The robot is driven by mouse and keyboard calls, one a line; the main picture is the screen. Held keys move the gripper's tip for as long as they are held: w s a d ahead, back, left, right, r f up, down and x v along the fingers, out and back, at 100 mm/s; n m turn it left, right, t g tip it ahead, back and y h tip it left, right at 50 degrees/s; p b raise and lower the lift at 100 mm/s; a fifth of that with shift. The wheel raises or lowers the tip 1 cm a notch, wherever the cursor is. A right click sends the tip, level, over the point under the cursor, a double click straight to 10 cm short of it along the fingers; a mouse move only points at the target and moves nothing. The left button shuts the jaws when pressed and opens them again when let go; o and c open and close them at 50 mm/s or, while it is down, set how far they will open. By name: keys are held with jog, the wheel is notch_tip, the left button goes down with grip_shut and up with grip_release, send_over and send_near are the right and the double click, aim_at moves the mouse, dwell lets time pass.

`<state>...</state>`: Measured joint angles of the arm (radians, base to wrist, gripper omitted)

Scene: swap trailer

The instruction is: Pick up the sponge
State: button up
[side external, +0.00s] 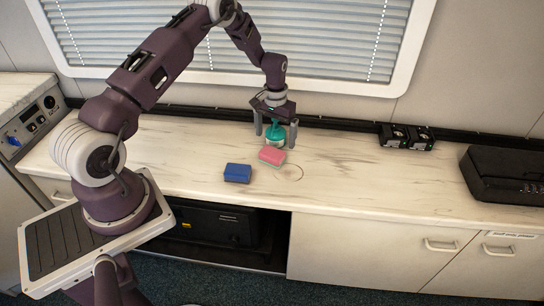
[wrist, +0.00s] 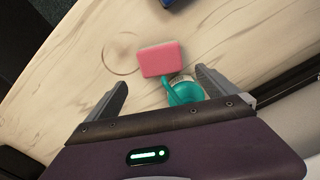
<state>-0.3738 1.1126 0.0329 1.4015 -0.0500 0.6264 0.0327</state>
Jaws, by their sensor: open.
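A pink block (side external: 272,155), which looks like a sponge, lies flat on the counter just in front of my gripper. In the wrist view the pink block (wrist: 160,59) lies just beyond my fingertips. A blue block (side external: 237,172), perhaps another sponge, lies to its left; only its edge shows at the top of the wrist view. My gripper (side external: 276,140) points down and is open, one finger on each side of a teal, round-topped thing with a pale base (side external: 275,136), perhaps a brush. The teal thing (wrist: 184,92) touches or nearly touches the pink block.
A thin ring mark (side external: 291,173) lies beside the pink block. Small black devices (side external: 407,136) stand at the back right, and a black case (side external: 508,175) at the far right. A window with blinds is behind.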

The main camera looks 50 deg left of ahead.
aim_at(272, 152)
jog(key=f, duration=0.3)
jog(key=s+f, duration=0.1)
jog(key=f, duration=0.2)
jog(key=shift+s+d+f, duration=0.1)
jog(key=shift+s+f, duration=0.1)
jog(key=shift+f, duration=0.2)
jog(key=c, duration=1.6)
jog(key=shift+o, duration=0.2)
jog(key=shift+r, duration=0.15)
jog(key=shift+r, duration=0.3)
jog(key=r, duration=0.2)
jog(key=shift+s+d+r, duration=0.25)
jog(key=shift+r, duration=0.15)
jog(key=s+d, duration=1.2)
jog(key=shift+s+d, duration=0.15)
